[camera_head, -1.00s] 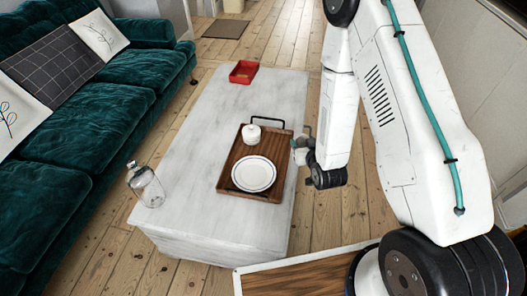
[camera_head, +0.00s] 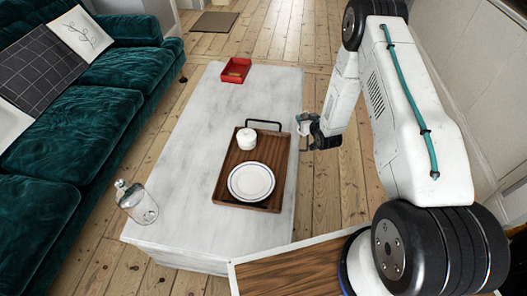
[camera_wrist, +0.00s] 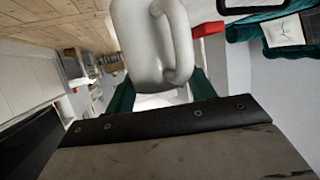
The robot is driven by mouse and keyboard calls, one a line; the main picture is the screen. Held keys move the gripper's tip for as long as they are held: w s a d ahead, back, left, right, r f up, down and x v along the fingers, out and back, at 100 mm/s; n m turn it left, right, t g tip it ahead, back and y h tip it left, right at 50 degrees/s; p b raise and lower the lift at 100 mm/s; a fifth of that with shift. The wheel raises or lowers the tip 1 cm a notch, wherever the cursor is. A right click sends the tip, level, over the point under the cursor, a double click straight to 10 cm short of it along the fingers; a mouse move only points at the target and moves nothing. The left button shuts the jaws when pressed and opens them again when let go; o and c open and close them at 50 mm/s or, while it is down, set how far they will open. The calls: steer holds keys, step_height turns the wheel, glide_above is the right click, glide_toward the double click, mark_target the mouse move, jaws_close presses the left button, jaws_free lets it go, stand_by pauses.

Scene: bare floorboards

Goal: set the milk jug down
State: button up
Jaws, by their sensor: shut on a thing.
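The milk jug (camera_wrist: 142,45) is pale and white with a looped handle, large in the wrist view. My gripper (camera_head: 311,133) is shut on it and holds it at the right long edge of the pale low table (camera_head: 190,130). In the head view the jug (camera_head: 303,122) is small and partly hidden by my gripper. I cannot tell whether it touches the table. The wooden tray (camera_head: 222,180) lies just left of it.
A green sofa (camera_head: 75,130) stands at left.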

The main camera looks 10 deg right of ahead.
steer(key=a+f, duration=0.1)
steer(key=a, duration=0.3)
steer(key=s+a+f, duration=0.1)
steer(key=a, duration=0.4)
steer(key=a+f, duration=0.2)
steer(key=a, duration=0.3)
steer(key=shift+s+a, duration=0.2)
steer(key=shift+s, duration=0.2)
steer(key=shift+f, duration=0.4)
steer(key=shift+f, duration=0.15)
steer(key=o, duration=1.1)
